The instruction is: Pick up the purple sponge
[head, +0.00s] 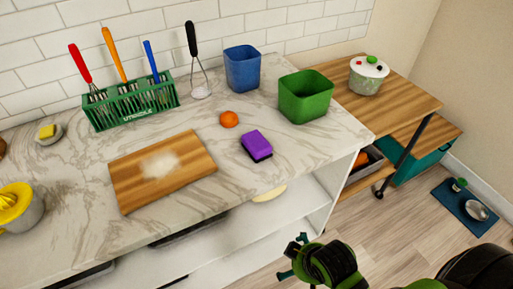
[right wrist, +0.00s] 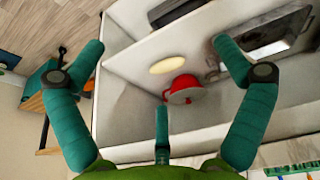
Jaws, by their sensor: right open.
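The purple sponge (head: 256,145) lies on the marble countertop (head: 215,205), near its front edge, with a dark underside. An orange ball-like fruit (head: 229,119) sits just behind and left of it. My right gripper (head: 294,258) is low in front of the counter, below and to the right of the sponge and apart from it. In the right wrist view its teal fingers (right wrist: 161,95) are spread wide and empty, facing the shelves under the counter. The sponge cannot be made out in the right wrist view. My left gripper is not in view.
A wooden cutting board (head: 185,182) lies left of the sponge. Green (head: 306,97) and blue (head: 242,69) bins and a green utensil rack (head: 130,105) stand behind. A red pot (right wrist: 184,90) sits on the lower shelf. The counter right of the sponge is clear.

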